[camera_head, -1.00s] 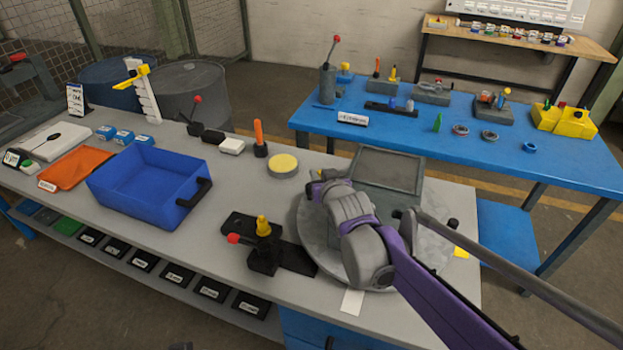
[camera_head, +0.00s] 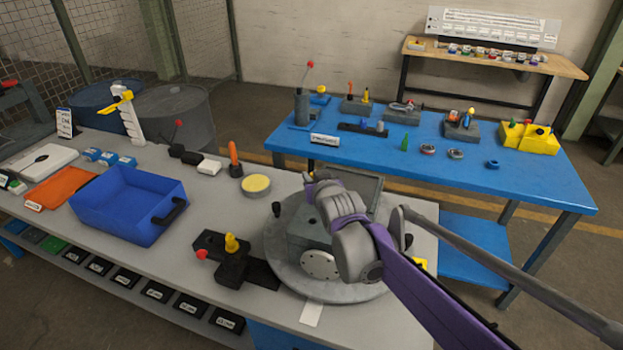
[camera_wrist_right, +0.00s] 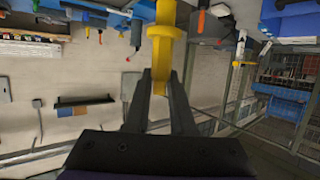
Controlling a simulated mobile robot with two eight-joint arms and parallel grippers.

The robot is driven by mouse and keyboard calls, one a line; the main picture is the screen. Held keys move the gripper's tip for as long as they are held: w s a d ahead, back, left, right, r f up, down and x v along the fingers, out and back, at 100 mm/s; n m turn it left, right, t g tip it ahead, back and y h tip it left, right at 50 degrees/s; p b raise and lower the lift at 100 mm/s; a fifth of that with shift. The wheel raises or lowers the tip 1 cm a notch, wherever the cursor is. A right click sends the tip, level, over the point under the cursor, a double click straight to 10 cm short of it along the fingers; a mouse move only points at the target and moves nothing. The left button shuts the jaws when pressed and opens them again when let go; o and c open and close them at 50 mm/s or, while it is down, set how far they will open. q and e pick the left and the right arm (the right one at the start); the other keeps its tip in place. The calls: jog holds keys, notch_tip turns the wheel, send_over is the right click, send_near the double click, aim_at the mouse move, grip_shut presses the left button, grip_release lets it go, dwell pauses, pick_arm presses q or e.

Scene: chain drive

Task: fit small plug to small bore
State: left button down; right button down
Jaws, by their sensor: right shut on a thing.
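In the right wrist view, my right gripper (camera_wrist_right: 160,76) is shut on a yellow flanged piece (camera_wrist_right: 163,36), which looks like a plug. Its stem runs between the two dark fingers and its wide collar sits beyond the tips. In the head view my right wrist hides most of the gripper and the piece. The wrist is in front of a grey block (camera_head: 305,228) on a round grey turntable (camera_head: 290,284). The block has a pale round plate (camera_head: 318,265) on its front face. I cannot make out a small bore. My left gripper is not in view.
A black fixture (camera_head: 262,276) with a yellow peg (camera_head: 232,243) and red knob (camera_head: 201,254) lies left of the turntable. A blue bin (camera_head: 125,205), orange tray (camera_head: 58,187) and yellow-topped disc (camera_head: 257,184) share the grey bench. A blue table (camera_head: 400,165) stands behind.

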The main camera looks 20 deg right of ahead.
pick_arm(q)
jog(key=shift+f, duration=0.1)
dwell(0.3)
